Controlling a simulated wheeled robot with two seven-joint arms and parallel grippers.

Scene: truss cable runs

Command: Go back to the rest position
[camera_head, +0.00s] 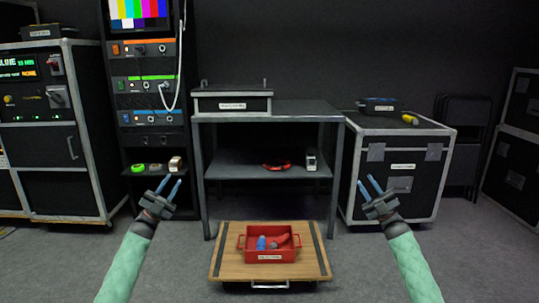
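My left gripper (168,188) is at the lower left, in front of the rack and the table. Its two blue-tipped fingers are apart with nothing between them. My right gripper (370,186) is at the lower right, in front of the black case. Its fingers are also apart and empty. Both forearms have green sleeves and come up from the bottom edge. Neither gripper touches anything.
A red tray (269,258) with a blue item and a red item stands on a low wooden dolly (228,266) between my arms. Behind it is a grey table (310,108) with a lower shelf. A black case (360,195) stands right, a rack (118,90) and cabinet (35,160) left.

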